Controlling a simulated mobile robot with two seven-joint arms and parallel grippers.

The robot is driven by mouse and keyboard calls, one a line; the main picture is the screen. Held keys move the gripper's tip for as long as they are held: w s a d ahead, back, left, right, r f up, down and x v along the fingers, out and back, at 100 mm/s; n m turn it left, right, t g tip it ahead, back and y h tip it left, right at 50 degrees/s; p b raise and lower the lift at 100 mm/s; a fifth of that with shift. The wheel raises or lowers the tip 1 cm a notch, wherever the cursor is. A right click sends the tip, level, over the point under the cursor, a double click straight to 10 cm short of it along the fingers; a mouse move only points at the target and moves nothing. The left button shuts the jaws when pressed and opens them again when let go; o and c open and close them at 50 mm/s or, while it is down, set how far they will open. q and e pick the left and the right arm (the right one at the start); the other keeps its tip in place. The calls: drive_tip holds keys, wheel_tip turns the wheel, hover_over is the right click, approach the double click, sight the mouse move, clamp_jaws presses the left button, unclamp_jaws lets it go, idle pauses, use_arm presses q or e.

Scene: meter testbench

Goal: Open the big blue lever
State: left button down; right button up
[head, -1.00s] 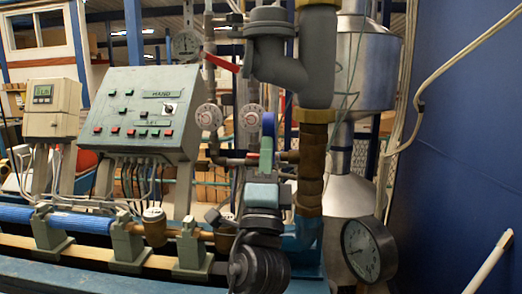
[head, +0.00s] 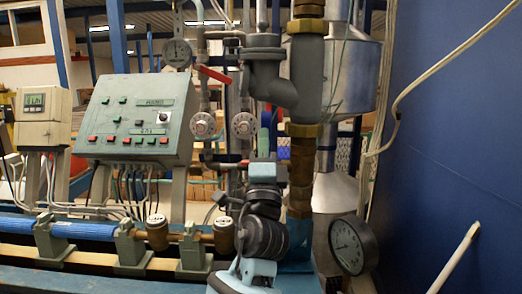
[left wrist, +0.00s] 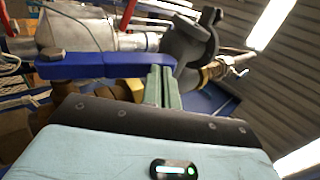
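The big blue lever (left wrist: 95,66) is a flat bar that runs across the left wrist view; its right end is at my left gripper's fingertips. In the head view only a small blue piece of it (head: 274,119) shows beside the grey pipe, mostly hidden. My left gripper (head: 263,145) points up in front of the pipework. Its green fingers (left wrist: 164,83) are close together with at most a thin gap, and overlap the lever's end in the left wrist view. I cannot tell if they touch it. My right gripper is out of view.
A grey valve and vertical pipe (head: 307,75) stand right by the lever. Two white-faced meters (head: 203,125), a red handle (head: 214,74) and a control box (head: 138,118) are to the left. A round gauge (head: 353,245) is at lower right, before a blue wall (head: 455,150).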

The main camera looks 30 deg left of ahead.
use_arm(q)
drive_tip(key=shift+x, duration=1.75)
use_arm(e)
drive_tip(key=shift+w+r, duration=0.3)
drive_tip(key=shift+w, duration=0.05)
use_arm(q)
drive_tip(key=shift+a, duration=0.1)
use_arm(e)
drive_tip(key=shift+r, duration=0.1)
